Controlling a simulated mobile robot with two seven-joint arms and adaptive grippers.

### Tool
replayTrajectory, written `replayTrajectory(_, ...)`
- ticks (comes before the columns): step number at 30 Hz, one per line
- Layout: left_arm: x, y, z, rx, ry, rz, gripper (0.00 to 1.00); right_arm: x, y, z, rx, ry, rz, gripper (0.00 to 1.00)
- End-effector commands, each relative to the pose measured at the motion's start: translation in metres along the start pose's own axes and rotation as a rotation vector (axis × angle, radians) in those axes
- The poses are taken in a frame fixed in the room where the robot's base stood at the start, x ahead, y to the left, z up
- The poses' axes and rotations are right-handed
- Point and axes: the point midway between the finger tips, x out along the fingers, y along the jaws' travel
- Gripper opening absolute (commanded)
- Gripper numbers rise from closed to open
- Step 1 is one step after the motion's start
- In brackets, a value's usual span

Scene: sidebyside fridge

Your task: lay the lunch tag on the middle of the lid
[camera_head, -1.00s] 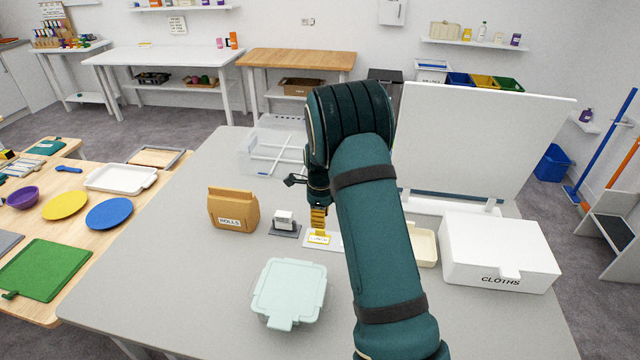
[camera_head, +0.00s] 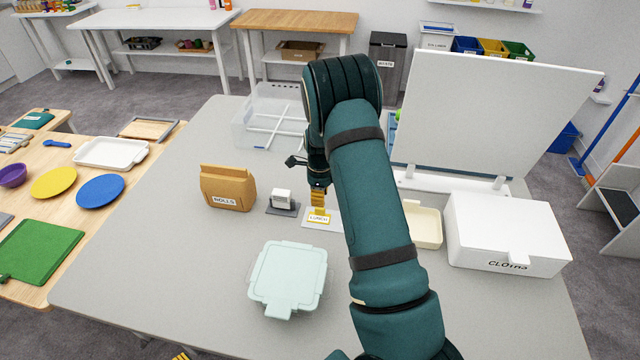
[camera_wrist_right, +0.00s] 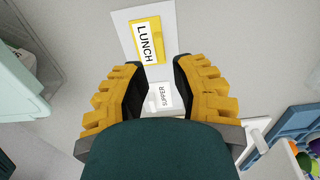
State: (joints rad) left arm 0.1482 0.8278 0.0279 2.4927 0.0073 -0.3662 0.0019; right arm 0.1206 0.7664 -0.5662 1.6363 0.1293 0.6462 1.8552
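The lunch tag (camera_head: 318,217) is yellow with a white label and lies on a pale plate on the grey table. In the right wrist view the lunch tag (camera_wrist_right: 147,40) lies just beyond my fingertips. My right gripper (camera_head: 319,200) is above the tag, pointing down. In its wrist view the right gripper (camera_wrist_right: 157,68) has its yellow fingers apart with nothing held. The pale mint lid (camera_head: 288,268) is on a box in front of the tag, its top bare. Only a yellow sliver, apparently my left gripper (camera_head: 180,356), shows at the bottom edge.
A SUPPER label (camera_wrist_right: 165,97) shows between my fingers. The brown rolls bag (camera_head: 228,188) and a small grey stand (camera_head: 282,203) are left of the tag. A cream tray (camera_head: 426,228) and white cloths box (camera_head: 507,235) are right. Table left of the lid is clear.

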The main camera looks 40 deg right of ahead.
Motion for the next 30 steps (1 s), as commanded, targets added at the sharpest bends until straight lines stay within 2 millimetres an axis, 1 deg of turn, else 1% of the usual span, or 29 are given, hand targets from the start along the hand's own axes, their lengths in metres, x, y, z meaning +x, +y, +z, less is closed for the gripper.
replayTrajectory(1,0.001,0.000,0.000,0.000,0.000,0.000,1.00,0.011,0.001,-0.001,0.002,0.002,0.003,0.25)
replayTrajectory(6,0.002,-0.001,0.000,0.000,0.000,-0.001,1.00,0.039,0.000,-0.001,0.001,0.001,0.002,0.25)
replayTrajectory(9,0.003,-0.001,0.000,0.000,0.000,-0.001,1.00,0.052,0.000,-0.001,0.001,0.001,0.002,0.25)
replayTrajectory(12,0.003,-0.001,0.000,0.000,0.000,-0.001,1.00,0.060,0.000,0.000,0.001,0.000,0.000,0.25)
replayTrajectory(17,0.003,-0.001,0.000,0.000,0.000,-0.001,1.00,0.067,0.000,0.000,0.001,0.000,0.001,0.25)
replayTrajectory(25,0.003,-0.001,0.000,0.000,0.000,-0.001,1.00,0.068,0.000,0.000,0.000,0.000,0.000,0.25)
replayTrajectory(26,0.003,-0.001,0.000,0.000,0.000,-0.001,1.00,0.068,0.000,0.000,0.000,0.000,0.000,0.22)
replayTrajectory(27,0.003,-0.001,0.000,0.000,0.000,-0.001,1.00,0.068,0.000,0.000,0.000,0.000,0.000,0.08)
replayTrajectory(28,0.003,-0.001,0.000,0.000,0.000,-0.001,1.00,0.067,0.000,0.000,0.000,0.000,0.000,0.00)
replayTrajectory(30,0.003,-0.001,0.000,0.000,0.000,-0.001,1.00,0.067,0.000,0.000,0.000,0.000,0.000,0.00)
